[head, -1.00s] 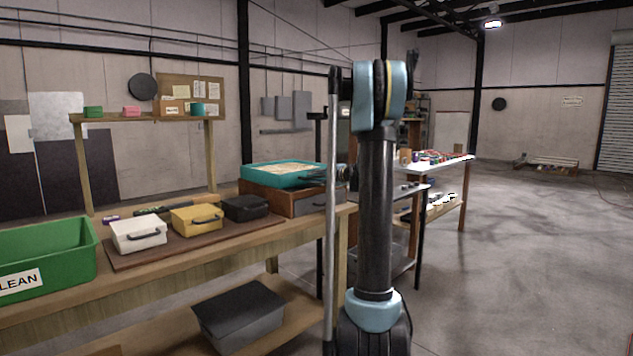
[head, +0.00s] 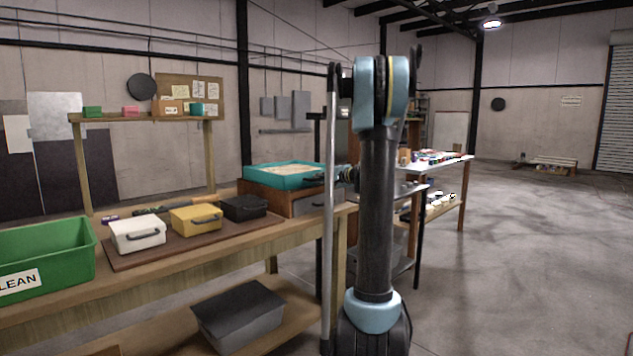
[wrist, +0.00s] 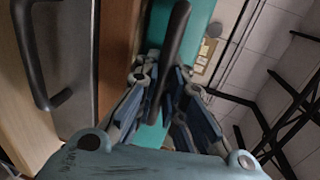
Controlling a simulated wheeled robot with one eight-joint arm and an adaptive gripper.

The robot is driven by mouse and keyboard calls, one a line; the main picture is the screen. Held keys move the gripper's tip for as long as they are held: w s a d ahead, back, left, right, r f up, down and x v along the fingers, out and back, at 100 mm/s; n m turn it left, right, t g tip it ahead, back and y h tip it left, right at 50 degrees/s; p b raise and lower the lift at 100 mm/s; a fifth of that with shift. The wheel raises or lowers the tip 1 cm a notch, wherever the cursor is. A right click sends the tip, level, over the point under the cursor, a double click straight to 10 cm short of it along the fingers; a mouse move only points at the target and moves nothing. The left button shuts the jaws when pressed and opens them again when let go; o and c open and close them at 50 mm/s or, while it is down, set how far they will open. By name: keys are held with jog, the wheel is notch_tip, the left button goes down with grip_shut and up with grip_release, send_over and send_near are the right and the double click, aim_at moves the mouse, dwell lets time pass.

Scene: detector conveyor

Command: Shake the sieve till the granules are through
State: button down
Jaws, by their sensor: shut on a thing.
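The sieve is a shallow teal tray (head: 262,181) with a pale layer of granules (head: 292,169) in it. It sits on top of a brown wooden box (head: 283,200) at the right end of the workbench. Its black handle (head: 315,180) points right, towards my arm. In the wrist view my gripper (wrist: 166,85) is shut on the black handle (wrist: 174,45), with the teal wall (wrist: 202,18) just behind. In the head view my gripper (head: 345,177) is partly hidden by my own arm. The mesh and what lies under it are hidden.
A grey drawer (head: 310,204) with a dark handle is in the box front. White (head: 137,235), yellow (head: 195,220) and black (head: 244,208) lidded boxes stand on a brown board to the left. A green bin (head: 45,255) is at far left.

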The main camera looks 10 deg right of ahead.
jog(key=shift+f+v, duration=0.25)
jog(key=shift+v, duration=0.85)
jog(key=c, duration=1.9)
grip_release()
jog(key=shift+f, duration=0.1)
jog(key=shift+c, duration=0.2)
jog(key=v, duration=1.2)
